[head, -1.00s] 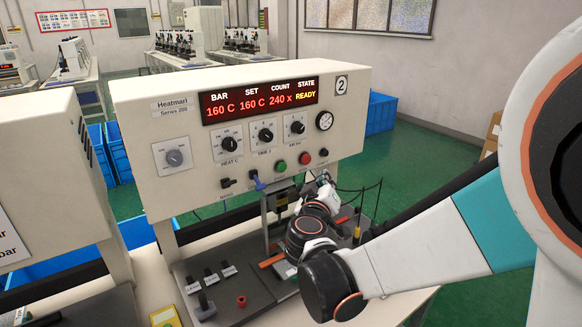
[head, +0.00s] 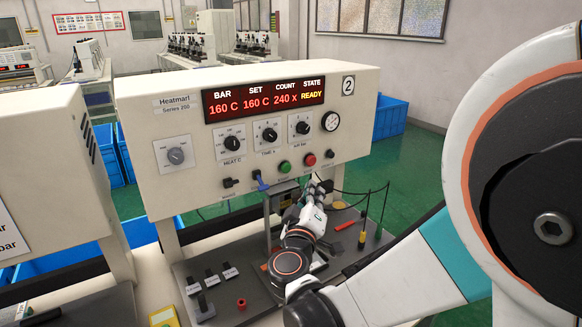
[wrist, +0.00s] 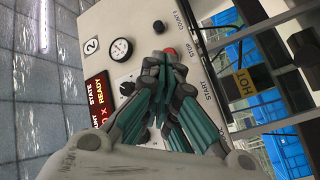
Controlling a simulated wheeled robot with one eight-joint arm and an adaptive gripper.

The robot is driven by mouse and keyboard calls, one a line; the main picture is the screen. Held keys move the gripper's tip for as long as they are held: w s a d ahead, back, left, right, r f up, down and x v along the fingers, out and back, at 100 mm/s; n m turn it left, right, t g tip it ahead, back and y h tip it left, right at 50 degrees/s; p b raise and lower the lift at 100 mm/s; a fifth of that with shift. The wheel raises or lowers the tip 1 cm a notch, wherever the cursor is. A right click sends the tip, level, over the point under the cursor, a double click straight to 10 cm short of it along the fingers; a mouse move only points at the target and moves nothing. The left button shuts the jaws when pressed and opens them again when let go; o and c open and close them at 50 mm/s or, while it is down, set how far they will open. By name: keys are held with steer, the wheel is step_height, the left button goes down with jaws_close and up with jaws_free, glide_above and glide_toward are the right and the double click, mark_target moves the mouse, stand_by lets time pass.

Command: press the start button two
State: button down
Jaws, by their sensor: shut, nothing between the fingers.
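The white Heatmarl machine marked 2 (head: 150,135) faces me, its display (head: 263,100) lit and reading READY. Its green button (head: 284,166) is on the lower panel, left of the red button (head: 310,159). My gripper (head: 320,185) is below and a little right of these buttons in the head view. In the wrist view my gripper (wrist: 162,62) is shut and empty, with its fingers together in front of the panel. The red button (wrist: 170,50) shows just past the fingertips. The START label (wrist: 208,90) is beside the fingers, which seem to hide the green button.
A HOT sign (wrist: 245,83) hangs by the press. Another white machine (head: 50,180) stands at the left.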

steer(key=w+a, duration=0.4)
steer(key=w, duration=0.2)
steer(key=shift+w+a, duration=0.2)
steer(key=shift+w, duration=0.1)
stand_by(1.4)
steer(key=shift+w+a, duration=0.2)
steer(key=shift+w, duration=0.05)
steer(key=shift+w+a, duration=0.25)
steer(key=shift+w, duration=0.15)
stand_by(0.8)
steer(key=shift+s, duration=0.1)
steer(key=shift+s+d, duration=0.45)
steer(key=shift+s, duration=0.2)
steer(key=shift+s+d, duration=0.1)
steer(key=s+d, duration=0.1)
steer(key=s, duration=0.1)
steer(key=s+d+b, duration=0.1)
steer(key=s, duration=0.1)
steer(key=shift+d, duration=0.35)
